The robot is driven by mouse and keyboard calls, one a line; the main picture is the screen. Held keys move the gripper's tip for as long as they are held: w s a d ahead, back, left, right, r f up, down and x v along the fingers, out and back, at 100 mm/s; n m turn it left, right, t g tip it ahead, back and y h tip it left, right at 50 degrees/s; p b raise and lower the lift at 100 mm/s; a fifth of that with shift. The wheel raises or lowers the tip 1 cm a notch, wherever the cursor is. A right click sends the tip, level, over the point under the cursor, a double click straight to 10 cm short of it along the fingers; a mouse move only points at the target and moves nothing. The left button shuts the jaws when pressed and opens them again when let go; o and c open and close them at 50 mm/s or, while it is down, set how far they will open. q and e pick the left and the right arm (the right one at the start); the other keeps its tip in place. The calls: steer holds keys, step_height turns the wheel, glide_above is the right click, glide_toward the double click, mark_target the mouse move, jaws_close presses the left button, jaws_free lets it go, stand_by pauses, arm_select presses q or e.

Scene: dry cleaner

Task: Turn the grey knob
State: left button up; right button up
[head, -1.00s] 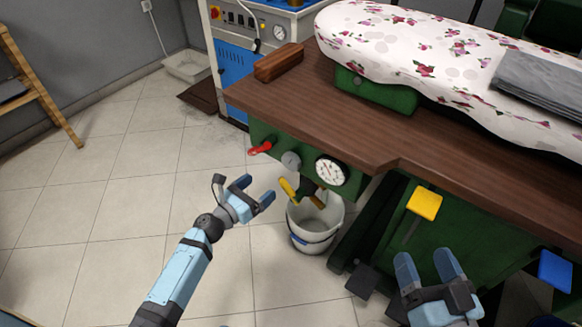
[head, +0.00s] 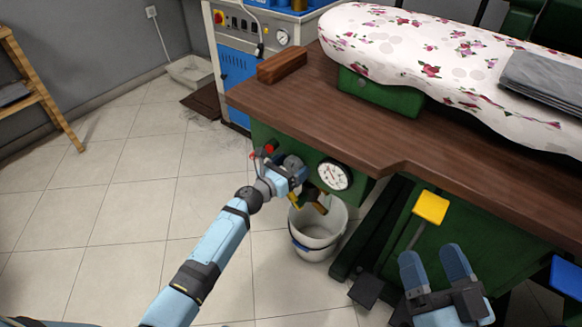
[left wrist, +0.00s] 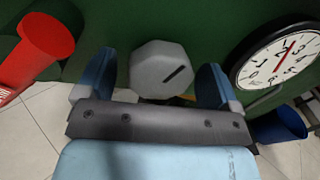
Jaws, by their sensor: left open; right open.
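The grey knob (left wrist: 160,68) shows in the left wrist view as a faceted disc with a dark slot, on the green panel of the press. My left gripper (left wrist: 158,85) is open, with one blue finger on each side of the knob; I cannot tell whether they touch it. My right gripper (head: 437,266) is open and empty, in front of the green machine at lower right.
A red handle (left wrist: 38,45) is left of the knob and a round gauge (head: 334,174) is right of it. The wooden tabletop (head: 330,115) overhangs the panel.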

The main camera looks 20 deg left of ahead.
arm_select(q)
steer(key=shift+c, duration=0.2)
steer(key=c, duration=0.9)
steer(key=shift+o, duration=0.2)
steer(key=shift+m, duration=0.3)
